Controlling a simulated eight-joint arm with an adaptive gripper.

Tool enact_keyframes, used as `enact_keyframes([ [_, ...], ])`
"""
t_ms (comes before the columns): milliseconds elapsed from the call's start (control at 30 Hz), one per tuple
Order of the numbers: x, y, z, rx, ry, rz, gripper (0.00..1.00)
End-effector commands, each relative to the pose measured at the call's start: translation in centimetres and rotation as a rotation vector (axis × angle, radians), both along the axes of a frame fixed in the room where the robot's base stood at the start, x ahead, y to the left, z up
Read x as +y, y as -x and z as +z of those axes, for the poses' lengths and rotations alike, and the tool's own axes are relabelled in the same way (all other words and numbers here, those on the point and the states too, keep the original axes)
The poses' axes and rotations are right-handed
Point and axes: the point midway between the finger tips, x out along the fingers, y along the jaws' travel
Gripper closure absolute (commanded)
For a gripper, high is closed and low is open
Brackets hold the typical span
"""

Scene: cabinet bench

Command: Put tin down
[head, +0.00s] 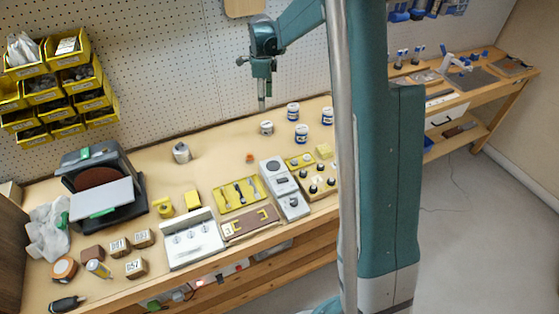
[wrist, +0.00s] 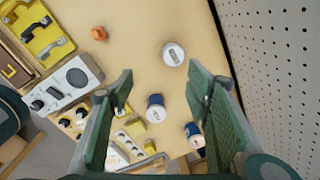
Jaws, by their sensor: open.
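A small white tin with a grey label on its lid (head: 266,128) stands upright on the bench, just below my gripper (head: 264,97) in the head view. In the wrist view the same tin (wrist: 173,54) shows beyond the fingertips, on the bare wood. My gripper (wrist: 160,85) is open, with its two green fingers apart and nothing held between them. It hangs above the bench, clear of the tin. I cannot tell for sure which container the task means. A grey metal can (head: 182,153) stands farther left.
Blue-and-white jars (head: 301,134) stand right of the tin; one shows between the fingers in the wrist view (wrist: 155,107). A small orange object (head: 250,157) lies nearby. The pegboard (head: 180,60) rises behind. Bare wood lies between the can and the tin.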

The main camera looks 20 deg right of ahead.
Motion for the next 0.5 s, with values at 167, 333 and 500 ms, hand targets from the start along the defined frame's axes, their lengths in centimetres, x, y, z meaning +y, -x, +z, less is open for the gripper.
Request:
enact_keyframes([
  [167, 1.4, 2.5, 3.1, -0.033, 0.016, 0.132, 0.52],
  [333, 2.5, 5.0, 5.8, -0.064, 0.034, 0.256, 0.52],
  [500, 3.6, 7.5, 8.0, -0.093, 0.057, 0.382, 0.52],
])
